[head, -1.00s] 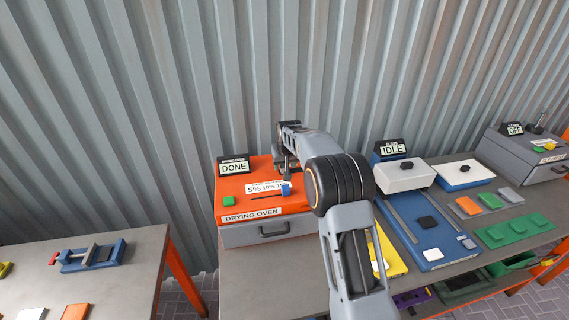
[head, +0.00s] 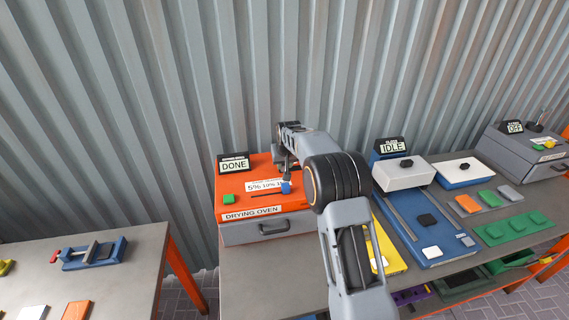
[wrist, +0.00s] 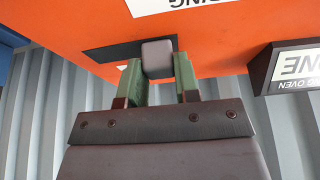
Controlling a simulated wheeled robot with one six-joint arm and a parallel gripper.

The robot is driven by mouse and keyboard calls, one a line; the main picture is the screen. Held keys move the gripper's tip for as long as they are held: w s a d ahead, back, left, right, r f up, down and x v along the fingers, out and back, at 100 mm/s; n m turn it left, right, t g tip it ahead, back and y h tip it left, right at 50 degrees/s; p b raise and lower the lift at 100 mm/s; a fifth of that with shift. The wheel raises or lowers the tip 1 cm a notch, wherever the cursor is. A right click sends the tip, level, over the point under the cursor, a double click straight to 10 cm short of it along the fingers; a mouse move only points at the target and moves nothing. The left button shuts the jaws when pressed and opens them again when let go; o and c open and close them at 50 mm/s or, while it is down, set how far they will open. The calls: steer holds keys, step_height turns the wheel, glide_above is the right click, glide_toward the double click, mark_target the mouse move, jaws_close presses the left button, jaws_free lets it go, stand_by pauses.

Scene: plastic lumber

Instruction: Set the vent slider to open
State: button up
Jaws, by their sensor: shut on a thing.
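The orange drying oven (head: 238,184) stands on the bench, with a DONE display at its back left. In the wrist view, my gripper (wrist: 158,66) is shut on a small grey knob (wrist: 157,57), its green-padded fingers on either side of it. A partly cropped white label lies close by. In the head view, my gripper (head: 287,172) is over the back right of the oven top, and the knob is hidden. No open or shut marking for the vent is readable.
A blue machine (head: 425,235) with an IDLE display stands to the right. The bench (head: 265,280) in front of the oven is clear.

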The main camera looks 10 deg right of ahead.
mark_target(295, 166)
jaws_close()
steer(key=shift+d, duration=2.2)
steer(key=o, duration=0.9)
jaws_free()
steer(key=shift+d, duration=0.1)
steer(key=shift+r, duration=0.1)
steer(key=b+v, duration=0.3)
steer(key=v, duration=1)
steer(key=shift+s+r, duration=0.2)
steer(key=shift+r, duration=0.05)
